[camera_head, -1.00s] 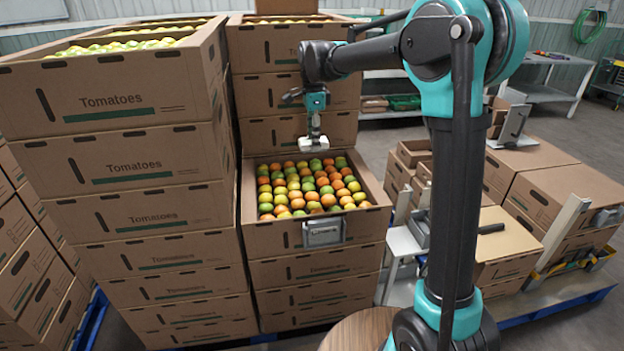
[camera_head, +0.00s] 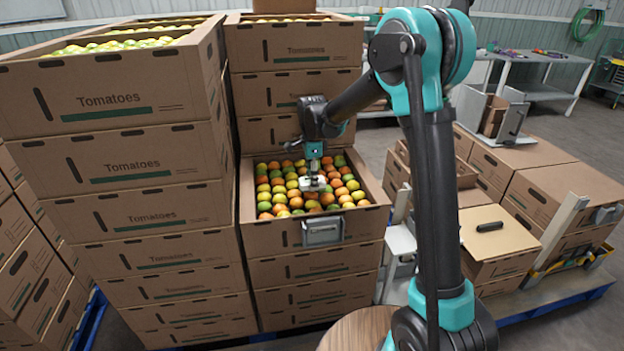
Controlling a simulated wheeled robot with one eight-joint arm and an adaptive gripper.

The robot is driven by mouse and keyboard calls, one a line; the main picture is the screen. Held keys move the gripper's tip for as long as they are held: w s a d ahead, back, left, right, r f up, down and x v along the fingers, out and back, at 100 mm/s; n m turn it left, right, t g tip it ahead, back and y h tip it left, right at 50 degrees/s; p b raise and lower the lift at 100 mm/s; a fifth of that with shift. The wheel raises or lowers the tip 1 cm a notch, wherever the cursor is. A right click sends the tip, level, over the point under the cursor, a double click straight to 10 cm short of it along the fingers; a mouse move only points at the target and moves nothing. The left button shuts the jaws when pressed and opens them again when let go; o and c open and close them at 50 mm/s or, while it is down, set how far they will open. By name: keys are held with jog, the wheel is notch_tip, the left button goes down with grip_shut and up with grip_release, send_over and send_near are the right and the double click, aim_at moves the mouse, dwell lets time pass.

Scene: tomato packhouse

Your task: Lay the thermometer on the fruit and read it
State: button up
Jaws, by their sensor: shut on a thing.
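The fruit (camera_head: 288,198), red, orange, yellow and green tomatoes, fills the open top carton (camera_head: 268,238) of a stack in the middle of the view. My gripper (camera_head: 312,174) points down over the middle of this carton. It is shut on a small pale, flat-looking thing, likely the thermometer (camera_head: 312,185), which is at or just above the upper layer of tomatoes. I cannot tell whether it touches them. Its display is too small to read.
Taller stacks of tomato cartons (camera_head: 125,100) stand at the left and behind (camera_head: 293,48). A grey holder (camera_head: 322,232) hangs on the open carton's front. At the right are closed cartons (camera_head: 565,190) and a carton with a black object (camera_head: 490,226) on its lid.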

jog(key=shift+f, duration=0.15)
jog(key=o, duration=1.2)
notch_tip(320, 180, up, 12)
jog(key=s+d+f+n+t, duration=0.1)
jog(key=s+d+f+n, duration=0.25)
jog(key=s+d, duration=0.35)
jog(key=s+d+f+n+t, duration=0.15)
jog(key=s+d+n, duration=0.25)
jog(key=d, duration=0.6)
jog(key=s+d+f+n, duration=0.2)
jog(key=s+d+f, duration=0.1)
jog(key=s, duration=0.2)
jog(key=s+d+f+n+t, duration=0.1)
jog(key=s+d+f+n, duration=0.2)
jog(key=s, duration=0.3)
jog(key=s+d+f+n, duration=0.2)
jog(key=s+d+f, duration=0.1)
jog(key=s+f, duration=0.1)
jog(key=shift+s+d+f+t, duration=0.15)
jog(key=shift+s+t, duration=0.2)
jog(key=shift+s, duration=0.4)
dwell(0.7)
